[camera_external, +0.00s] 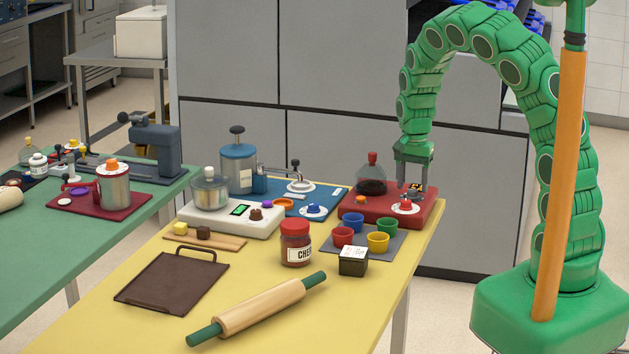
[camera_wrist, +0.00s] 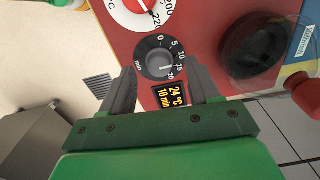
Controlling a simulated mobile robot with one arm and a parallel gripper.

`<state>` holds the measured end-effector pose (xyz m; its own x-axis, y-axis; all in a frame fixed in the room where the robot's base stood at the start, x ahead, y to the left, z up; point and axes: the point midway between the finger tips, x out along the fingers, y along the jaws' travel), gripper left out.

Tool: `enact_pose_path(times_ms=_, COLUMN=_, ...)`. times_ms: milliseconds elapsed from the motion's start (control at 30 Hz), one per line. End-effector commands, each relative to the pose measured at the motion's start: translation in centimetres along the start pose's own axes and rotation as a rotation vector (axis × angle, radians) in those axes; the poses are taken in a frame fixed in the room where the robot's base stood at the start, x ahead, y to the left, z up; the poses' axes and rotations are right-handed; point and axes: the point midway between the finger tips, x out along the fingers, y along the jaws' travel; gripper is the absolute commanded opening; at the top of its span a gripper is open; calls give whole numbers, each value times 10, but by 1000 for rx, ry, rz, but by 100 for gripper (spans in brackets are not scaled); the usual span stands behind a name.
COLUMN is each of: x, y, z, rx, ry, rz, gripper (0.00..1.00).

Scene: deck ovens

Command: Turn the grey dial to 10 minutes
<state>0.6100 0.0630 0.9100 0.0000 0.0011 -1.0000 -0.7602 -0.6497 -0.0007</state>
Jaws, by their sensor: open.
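The grey dial (camera_wrist: 158,58) is a dark round knob on a red appliance, with a minute scale from 0 to 20 printed around it. A small display (camera_wrist: 171,97) beside it reads 24 °C and 10 min. My gripper (camera_wrist: 160,72) is open, with one finger on each side of the dial in the wrist view; I cannot tell whether either finger touches it. In the external view my gripper (camera_external: 415,186) points down over the right part of the red appliance (camera_external: 366,217). The dial is hard to make out there among the fingers.
A white temperature dial with a red knob (camera_external: 405,206) sits close to my fingers. A dark glass vessel (camera_external: 371,178) stands left of them on the same appliance.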

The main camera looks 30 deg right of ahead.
Motion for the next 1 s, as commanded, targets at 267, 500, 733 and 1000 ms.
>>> enact_pose_path(times_ms=267, x=-41, y=0, z=-1, rx=1, ry=3, rz=-1, gripper=61)
enact_pose_path(times_ms=500, x=-62, y=0, z=0, rx=1, ry=3, rz=-2, gripper=61)
enact_pose_path(times_ms=733, x=-62, y=0, z=0, rx=1, ry=2, rz=-1, gripper=61)
enact_pose_path(times_ms=1000, x=-64, y=3, z=-1, rx=3, ry=3, rz=-1, gripper=61)
